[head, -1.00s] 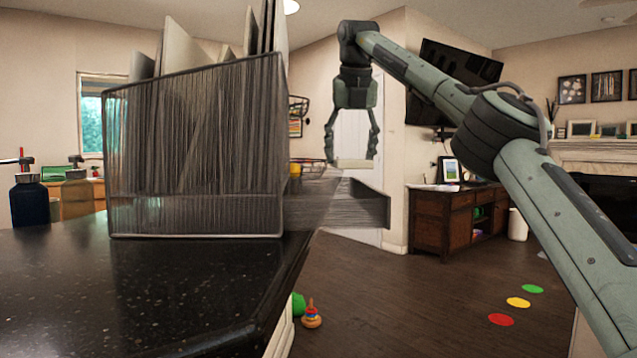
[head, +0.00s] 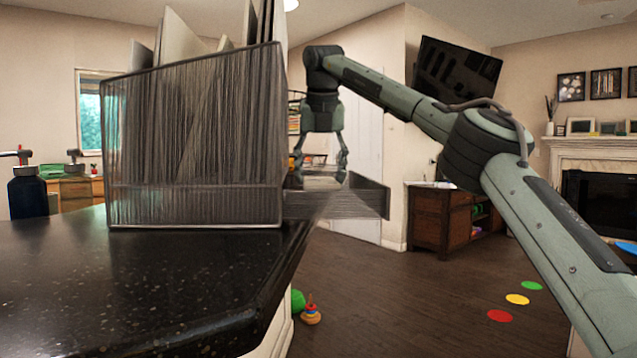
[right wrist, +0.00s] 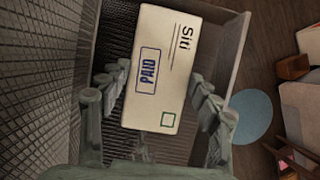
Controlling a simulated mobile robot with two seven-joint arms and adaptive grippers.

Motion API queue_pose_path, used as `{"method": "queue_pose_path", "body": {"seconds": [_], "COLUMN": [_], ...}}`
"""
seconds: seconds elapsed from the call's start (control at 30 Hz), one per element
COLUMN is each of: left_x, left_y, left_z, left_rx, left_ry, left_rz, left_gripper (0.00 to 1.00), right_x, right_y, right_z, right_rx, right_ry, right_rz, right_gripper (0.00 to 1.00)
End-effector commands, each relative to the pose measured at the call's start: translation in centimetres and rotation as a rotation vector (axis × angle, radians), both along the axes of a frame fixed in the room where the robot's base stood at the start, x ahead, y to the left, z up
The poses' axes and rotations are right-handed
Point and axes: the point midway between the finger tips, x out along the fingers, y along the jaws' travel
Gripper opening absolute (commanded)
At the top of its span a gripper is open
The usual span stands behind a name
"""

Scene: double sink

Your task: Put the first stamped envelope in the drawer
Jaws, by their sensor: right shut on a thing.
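A cream envelope with a blue "PAID" stamp and the name "Siti" (right wrist: 165,72) is in my right gripper (head: 321,176). In the right wrist view its fingers (right wrist: 160,102) are shut on the envelope's two long sides. The dark mesh drawer (head: 350,204) sticks out to the right from the base of the mesh organizer (head: 195,140). The envelope is held level over the open drawer, with its lower edge near the drawer's rim in the head view. I cannot tell whether it touches the drawer floor. My left gripper is not in view.
The organizer stands on a black speckled counter (head: 130,285) and holds several upright sheets or folders (head: 180,38). The drawer overhangs the counter's right edge, above open wooden floor (head: 400,300).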

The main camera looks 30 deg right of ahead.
Motion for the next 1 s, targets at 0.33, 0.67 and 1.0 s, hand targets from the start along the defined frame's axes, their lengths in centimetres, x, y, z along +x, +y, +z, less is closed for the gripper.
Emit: {"method": "queue_pose_path", "body": {"seconds": [0.33, 0.67, 1.0], "left_x": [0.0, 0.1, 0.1], "left_y": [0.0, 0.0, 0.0], "left_z": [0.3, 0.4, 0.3], "left_rx": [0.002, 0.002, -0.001], "left_ry": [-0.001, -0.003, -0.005], "left_rz": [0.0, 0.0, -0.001], "left_gripper": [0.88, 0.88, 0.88], "right_x": [0.2, 0.2, -0.6], "right_y": [0.4, 0.3, 0.9], "right_z": [-1.0, -1.0, 1.7], "right_rx": [0.001, 0.0, 0.0], "right_ry": [0.0, 0.0, -0.003], "right_rz": [0.0, 0.0, 0.002], "right_gripper": [0.36, 0.72, 0.72]}}
